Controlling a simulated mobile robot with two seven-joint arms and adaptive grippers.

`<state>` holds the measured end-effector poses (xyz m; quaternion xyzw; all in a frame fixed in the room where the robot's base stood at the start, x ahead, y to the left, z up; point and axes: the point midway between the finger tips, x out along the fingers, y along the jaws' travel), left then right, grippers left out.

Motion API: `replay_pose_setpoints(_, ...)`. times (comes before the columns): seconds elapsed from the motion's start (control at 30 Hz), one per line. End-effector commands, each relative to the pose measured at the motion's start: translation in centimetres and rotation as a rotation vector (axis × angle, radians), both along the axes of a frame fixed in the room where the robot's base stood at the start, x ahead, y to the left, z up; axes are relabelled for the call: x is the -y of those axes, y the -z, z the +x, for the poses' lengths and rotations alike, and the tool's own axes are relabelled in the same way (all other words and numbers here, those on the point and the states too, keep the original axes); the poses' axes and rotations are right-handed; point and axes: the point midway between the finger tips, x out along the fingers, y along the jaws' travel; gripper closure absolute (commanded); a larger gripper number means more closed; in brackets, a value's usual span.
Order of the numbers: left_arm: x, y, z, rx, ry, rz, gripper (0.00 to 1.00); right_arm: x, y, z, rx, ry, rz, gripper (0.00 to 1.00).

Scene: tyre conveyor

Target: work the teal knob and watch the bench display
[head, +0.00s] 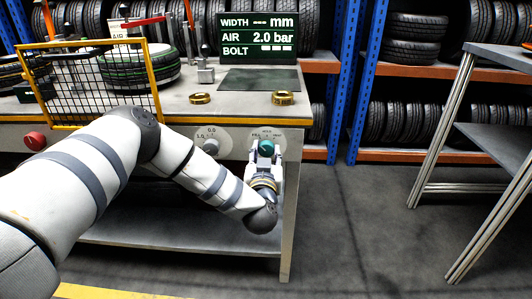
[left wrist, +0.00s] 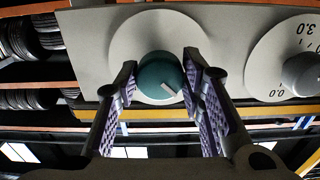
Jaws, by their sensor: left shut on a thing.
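The teal knob (head: 266,147) sits on the front panel of the bench at its right end, on a pale round dial plate. In the left wrist view the knob (left wrist: 160,72) carries a white pointer mark and lies between the two fingers. My left gripper (head: 265,160) is shut on the knob. The bench display (head: 258,33) reads WIDTH "--- mm", AIR "2.0 bar" and BOLT with several blank blocks. My right gripper is not in view.
A grey dial knob (head: 211,146) is left of the teal one, and a red button (head: 34,141) is farther left. A yellow mesh guard (head: 95,85) stands before a tyre (head: 138,66). Two brass rings (head: 284,98) lie on the bench. Floor at right is clear before another table (head: 490,130).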

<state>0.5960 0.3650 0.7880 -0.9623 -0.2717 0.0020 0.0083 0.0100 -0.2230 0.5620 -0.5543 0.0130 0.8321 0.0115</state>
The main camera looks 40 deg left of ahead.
Motion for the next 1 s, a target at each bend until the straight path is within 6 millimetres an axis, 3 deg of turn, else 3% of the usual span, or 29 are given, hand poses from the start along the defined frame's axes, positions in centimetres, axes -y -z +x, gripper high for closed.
replay_pose_setpoints(0.5,0.1,-0.6,0.0,-0.175,0.002,0.300,0.92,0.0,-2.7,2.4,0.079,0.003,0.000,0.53)
replay_pose_setpoints(1.0,-0.1,-0.3,-0.1,-0.354,-0.001,0.585,0.92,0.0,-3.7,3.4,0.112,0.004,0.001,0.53)
